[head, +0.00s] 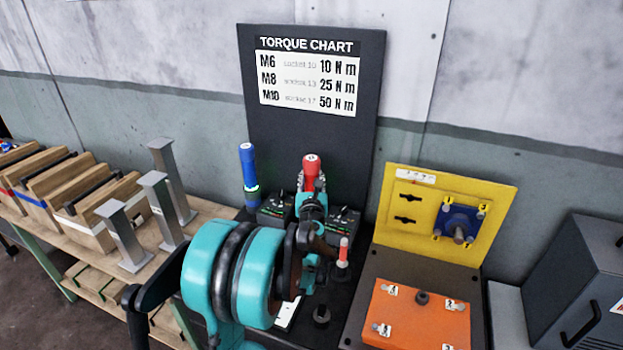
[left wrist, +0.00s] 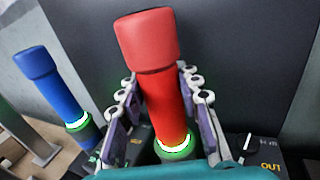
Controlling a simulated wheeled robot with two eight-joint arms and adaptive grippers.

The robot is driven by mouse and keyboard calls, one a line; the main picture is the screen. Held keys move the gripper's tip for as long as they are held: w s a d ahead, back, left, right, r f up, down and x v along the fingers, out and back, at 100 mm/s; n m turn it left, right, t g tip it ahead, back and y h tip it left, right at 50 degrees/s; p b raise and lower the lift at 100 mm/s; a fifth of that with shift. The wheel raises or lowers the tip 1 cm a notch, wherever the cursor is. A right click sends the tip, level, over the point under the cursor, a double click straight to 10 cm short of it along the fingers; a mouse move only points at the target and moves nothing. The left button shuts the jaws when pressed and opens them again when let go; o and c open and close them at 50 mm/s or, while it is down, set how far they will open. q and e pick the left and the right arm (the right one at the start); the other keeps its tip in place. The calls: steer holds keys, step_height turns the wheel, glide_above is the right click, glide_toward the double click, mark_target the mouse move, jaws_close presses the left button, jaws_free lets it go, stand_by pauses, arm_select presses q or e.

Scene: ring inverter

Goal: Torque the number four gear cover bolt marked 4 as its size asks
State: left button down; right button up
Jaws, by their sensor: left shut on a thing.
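My left gripper (head: 312,192) is shut around the red-handled tool (head: 311,165), which stands upright in its dock below the torque chart (head: 306,77). In the left wrist view the red tool (left wrist: 153,75) stands between the two fingers, with a green-lit ring at its base. The chart reads M6 socket 10, 10 Nm; M8 socket 13, 25 Nm; M10 socket 17, 50 Nm. The orange gear cover (head: 420,312) at lower right has small numbered labels near its corners; the lowest label is cut by the frame edge. My right gripper is out of view.
A blue-handled tool (head: 248,170) stands left of the red one. A small red-topped piece (head: 343,252) and a black socket-like piece (head: 321,314) stand on the dark bench. A yellow panel (head: 407,236) stands behind the cover. A grey box (head: 585,290) is at right; wooden bins are at left.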

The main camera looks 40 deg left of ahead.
arm_select(q)
steer(key=shift+f, duration=0.15)
steer(key=c, duration=1)
jaws_free()
steer(key=s+d+n+g+h, duration=0.1)
steer(key=s+d+n+g, duration=0.1)
steer(key=s+d+n, duration=1)
steer(key=s+d+f+n+g+h, duration=0.1)
steer(key=s+d+f+n+h, duration=0.2)
steer(key=d, duration=0.4)
steer(key=s+d+f+n+g+h, duration=0.2)
steer(key=s+d+f+n+h, duration=0.1)
steer(key=s+d+n, duration=0.3)
steer(key=s+d+f+n+g+h, duration=0.1)
steer(key=s+d+f+n+h, duration=0.2)
steer(key=d+n, duration=0.4)
steer(key=shift+s+d+f+g+h, duration=0.2)
steer(key=shift+s+d+h, duration=0.2)
steer(key=shift+s, duration=0.1)
steer(key=shift+s+d+f+g+h, duration=0.2)
steer(key=shift+s+d+h, duration=0.1)
steer(key=shift+s+d, duration=0.15)
